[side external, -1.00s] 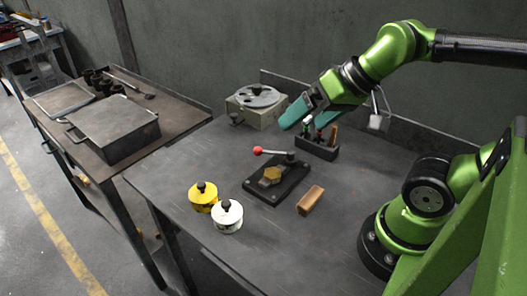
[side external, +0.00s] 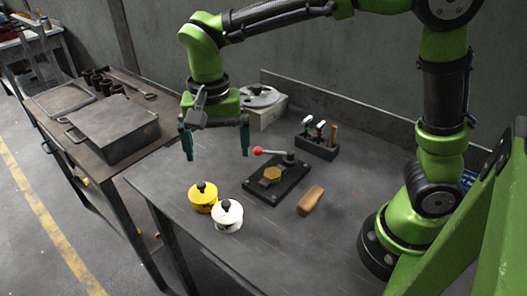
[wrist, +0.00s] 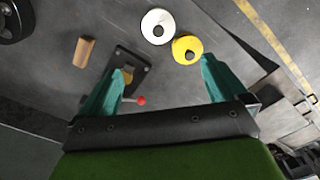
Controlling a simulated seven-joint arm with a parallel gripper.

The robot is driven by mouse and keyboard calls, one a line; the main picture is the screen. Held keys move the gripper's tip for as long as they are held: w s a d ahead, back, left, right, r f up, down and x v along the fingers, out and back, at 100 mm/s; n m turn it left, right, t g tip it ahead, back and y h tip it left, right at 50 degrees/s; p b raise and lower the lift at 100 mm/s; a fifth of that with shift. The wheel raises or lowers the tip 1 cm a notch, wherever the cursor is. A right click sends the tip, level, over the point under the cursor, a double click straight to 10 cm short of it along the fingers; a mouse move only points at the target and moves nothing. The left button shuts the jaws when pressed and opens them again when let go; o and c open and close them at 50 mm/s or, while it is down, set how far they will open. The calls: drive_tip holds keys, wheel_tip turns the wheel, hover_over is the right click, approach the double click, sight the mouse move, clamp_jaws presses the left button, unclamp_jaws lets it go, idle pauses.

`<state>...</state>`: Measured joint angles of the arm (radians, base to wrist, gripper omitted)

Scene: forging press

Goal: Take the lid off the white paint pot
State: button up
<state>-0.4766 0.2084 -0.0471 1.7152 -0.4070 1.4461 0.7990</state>
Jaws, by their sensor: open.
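The white paint pot (side external: 227,221) stands upright near the table's front edge. Its lid (side external: 228,207) with a dark knob sits on top. In the wrist view the white pot (wrist: 152,31) lies at the top, beyond my fingertips. A yellow pot (side external: 202,198) with a dark knob stands close behind and left of it; it also shows in the wrist view (wrist: 184,56). My gripper (side external: 214,150) points down with its teal fingers wide apart and nothing between them. It is above the table, higher than both pots and behind them.
A black fixture (side external: 276,180) with a red-ball lever (side external: 258,150) stands right of the pots. A brown block (side external: 310,199) lies beside it. Behind are a tool holder (side external: 317,145) and a grey box with a round top (side external: 264,112). A side bench (side external: 165,130) holds a metal case (side external: 113,130).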

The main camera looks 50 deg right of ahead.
approach(226, 203)
drive_tip(key=f, duration=0.5)
drive_tip(key=shift+w+d, duration=0.1)
drive_tip(key=shift+w, duration=0.2)
drive_tip(key=f, duration=0.5)
drive_tip(key=shift+s+f, duration=0.1)
drive_tip(key=shift+s, duration=0.15)
